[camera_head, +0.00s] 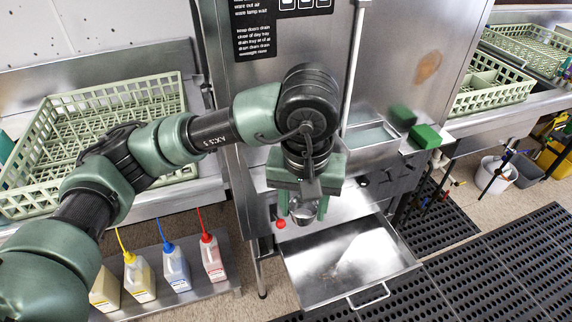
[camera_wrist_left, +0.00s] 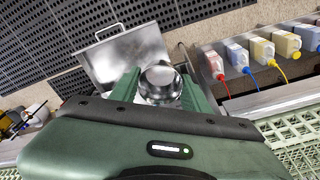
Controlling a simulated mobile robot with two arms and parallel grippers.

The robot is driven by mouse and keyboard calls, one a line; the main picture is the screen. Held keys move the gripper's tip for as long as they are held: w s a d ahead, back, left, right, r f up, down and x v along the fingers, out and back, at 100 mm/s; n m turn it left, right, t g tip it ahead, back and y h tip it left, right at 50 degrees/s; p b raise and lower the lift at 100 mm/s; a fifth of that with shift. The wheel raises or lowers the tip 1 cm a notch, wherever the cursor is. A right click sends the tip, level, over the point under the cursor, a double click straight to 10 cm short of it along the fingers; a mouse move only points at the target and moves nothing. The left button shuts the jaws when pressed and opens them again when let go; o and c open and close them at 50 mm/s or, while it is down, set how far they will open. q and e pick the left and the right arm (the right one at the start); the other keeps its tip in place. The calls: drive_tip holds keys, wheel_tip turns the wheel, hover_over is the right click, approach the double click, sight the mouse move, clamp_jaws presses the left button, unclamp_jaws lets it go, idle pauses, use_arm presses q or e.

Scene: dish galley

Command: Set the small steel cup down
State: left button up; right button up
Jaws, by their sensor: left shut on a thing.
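The small steel cup (camera_head: 303,214) is held between the green fingers of my left gripper (camera_head: 302,207), in front of the steel machine. In the left wrist view the cup (camera_wrist_left: 160,83) shows its round open top between the two fingertips of the gripper (camera_wrist_left: 160,90). Below and beyond it is an open steel drawer or tray (camera_head: 345,262) with a bar handle, which also shows in the left wrist view (camera_wrist_left: 112,58). My right gripper is not in view.
A green dish rack (camera_head: 60,110) stands on the left counter. Several bottles with coloured spouts (camera_head: 175,268) stand on a low shelf. A red knob (camera_head: 281,223) is close left of the gripper. A green block (camera_head: 425,137) is on the machine's right. Black mats (camera_head: 500,260) cover the floor.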

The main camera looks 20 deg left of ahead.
use_arm(q)
drive_tip(key=w+a+p, duration=0.2)
drive_tip(key=w+a, duration=0.1)
drive_tip(key=w, duration=0.2)
drive_tip(key=w+a+f+p, duration=0.1)
drive_tip(key=w+a+p, duration=0.1)
drive_tip(key=w+a, duration=0.2)
drive_tip(key=w+a+f+p, duration=0.1)
drive_tip(key=w+a+p, duration=0.1)
drive_tip(key=w, duration=0.4)
drive_tip(key=shift+w+a+f+p, duration=0.15)
drive_tip(key=shift+a+p, duration=0.2)
drive_tip(key=shift+a, duration=0.5)
drive_tip(key=shift+f, duration=0.6)
wheel_tip(320, 180, down, 3)
drive_tip(key=p, duration=0.2)
drive_tip(key=shift+w+p, duration=0.1)
drive_tip(key=shift+p, duration=0.2)
drive_tip(key=shift+w+a+f, duration=0.1)
drive_tip(key=shift+f, duration=0.1)
drive_tip(key=shift+f, duration=0.1)
